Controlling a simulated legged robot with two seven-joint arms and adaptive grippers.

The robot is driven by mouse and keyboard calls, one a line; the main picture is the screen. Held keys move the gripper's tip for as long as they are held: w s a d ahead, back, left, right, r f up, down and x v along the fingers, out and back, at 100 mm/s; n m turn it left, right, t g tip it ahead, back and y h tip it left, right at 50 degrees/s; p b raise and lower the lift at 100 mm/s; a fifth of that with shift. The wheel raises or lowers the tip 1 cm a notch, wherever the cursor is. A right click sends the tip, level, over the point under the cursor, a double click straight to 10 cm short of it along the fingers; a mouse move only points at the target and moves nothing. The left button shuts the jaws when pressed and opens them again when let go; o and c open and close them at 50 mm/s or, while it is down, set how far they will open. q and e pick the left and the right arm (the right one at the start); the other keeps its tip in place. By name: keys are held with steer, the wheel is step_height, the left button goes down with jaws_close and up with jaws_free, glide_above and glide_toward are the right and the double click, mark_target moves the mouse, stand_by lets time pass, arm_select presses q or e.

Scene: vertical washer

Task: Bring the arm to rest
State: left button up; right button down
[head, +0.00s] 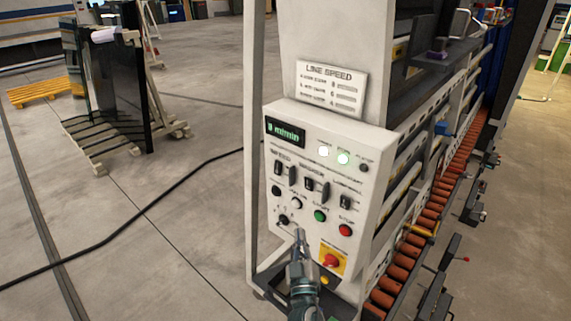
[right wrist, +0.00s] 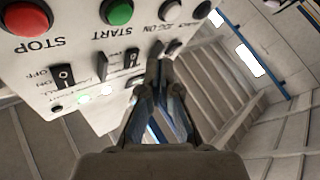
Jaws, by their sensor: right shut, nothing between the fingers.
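My right gripper (head: 299,240) is in front of the lower part of the white control panel (head: 335,205). Its fingers are shut and empty, with the tips close to the panel by the lower-left knob (head: 283,219). I cannot tell whether they touch it. The right wrist view shows the same shut fingers (right wrist: 158,55) beside the panel's switches, with the panel upside down. The green start button (head: 320,215) and red stop button (head: 345,230) are right of the fingertips. My left gripper is not in view.
A red emergency button on a yellow plate (head: 332,260) is just right of my gripper. A conveyor with orange rollers (head: 409,262) runs along the machine's right side. A black cable (head: 130,205) lies on the open floor at left. A rack with dark panels (head: 110,90) stands farther back.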

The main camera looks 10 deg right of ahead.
steer(key=s+d+f+m+g, duration=0.1)
steer(key=s+d+f+g, duration=0.25)
steer(key=f, duration=0.65)
steer(key=s+d+f+m+g, duration=0.15)
steer(key=s+f+g, duration=0.35)
steer(key=f, duration=0.5)
steer(key=s+d+f+g+y, duration=0.15)
steer(key=s+f+g, duration=0.35)
steer(key=s+f, duration=0.5)
steer(key=s+f+g+y, duration=0.2)
steer(key=s+f+g, duration=0.3)
steer(key=s, duration=0.8)
step_height(320, 180, down, 26)
steer(key=s+r, duration=0.1)
steer(key=s+d+f+n+g+b, duration=0.1)
steer(key=s+d+f, duration=0.2)
steer(key=s+f, duration=1.5)
steer(key=shift+s+f+g, duration=0.25)
steer(key=shift+f+g, duration=0.1)
steer(key=shift+f, duration=0.05)
